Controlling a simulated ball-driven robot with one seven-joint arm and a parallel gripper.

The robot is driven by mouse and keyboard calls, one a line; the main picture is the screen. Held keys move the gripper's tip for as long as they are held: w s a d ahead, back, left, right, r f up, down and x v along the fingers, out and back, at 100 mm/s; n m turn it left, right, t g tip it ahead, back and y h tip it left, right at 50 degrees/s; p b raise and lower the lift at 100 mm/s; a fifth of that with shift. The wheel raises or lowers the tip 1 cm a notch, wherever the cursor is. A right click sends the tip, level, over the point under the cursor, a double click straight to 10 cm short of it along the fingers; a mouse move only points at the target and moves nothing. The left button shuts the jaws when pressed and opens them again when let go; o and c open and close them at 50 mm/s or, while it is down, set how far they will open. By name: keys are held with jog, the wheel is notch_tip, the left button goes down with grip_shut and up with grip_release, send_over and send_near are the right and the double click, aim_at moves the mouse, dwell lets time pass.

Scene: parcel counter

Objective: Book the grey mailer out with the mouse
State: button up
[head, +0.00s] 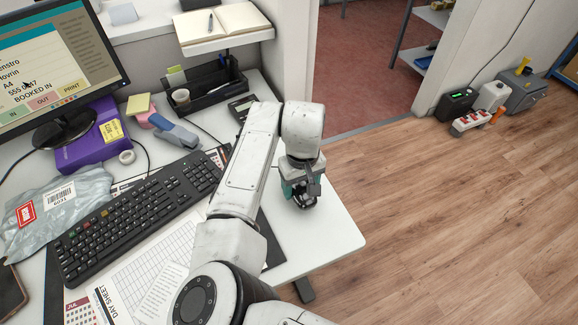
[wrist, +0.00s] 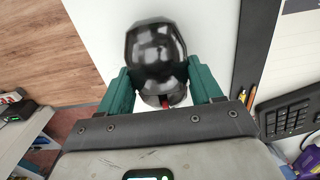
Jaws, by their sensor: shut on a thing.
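The grey mailer (head: 62,204) lies at the left of the counter, with a red label and a white barcode label on it. The monitor (head: 55,66) shows a record reading BOOKED IN, with IN, OUT and PRINT buttons; a dark pointer is above the buttons, near the text lines. The black mouse (head: 303,201) sits near the counter's right end. My gripper (head: 300,190) points down and is shut on the mouse; in the wrist view its green fingers grip both sides of the glossy black mouse (wrist: 156,55). In the head view, the gripper hides part of the mouse.
The black keyboard (head: 140,213) lies between the mailer and my arm, with a day sheet (head: 155,268) in front. A purple box (head: 92,140), stapler (head: 172,131) and desk organiser (head: 205,85) stand behind. White counter (head: 335,240) is clear around the mouse.

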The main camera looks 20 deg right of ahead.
jog(key=shift+w, duration=0.45)
jog(key=shift+f+b, duration=1.25)
jog(key=shift+b, duration=0.15)
jog(key=shift+f+p, duration=0.1)
jog(key=shift+p, duration=0.3)
jog(key=shift+s+p, duration=0.2)
jog(key=shift+p, duration=0.1)
dwell(0.6)
jog(key=shift+s+d+p, duration=0.15)
jog(key=shift+s+p, duration=0.3)
jog(key=shift+s, duration=0.05)
jog(key=shift+s+d+p, duration=0.15)
jog(key=shift+s+p, duration=0.3)
jog(key=shift+s, duration=0.05)
jog(key=o, duration=1.2)
jog(key=shift+c, duration=0.2)
notch_tip(320, 180, up, 11)
jog(key=shift+f+p, duration=0.1)
jog(key=shift+p, duration=0.2)
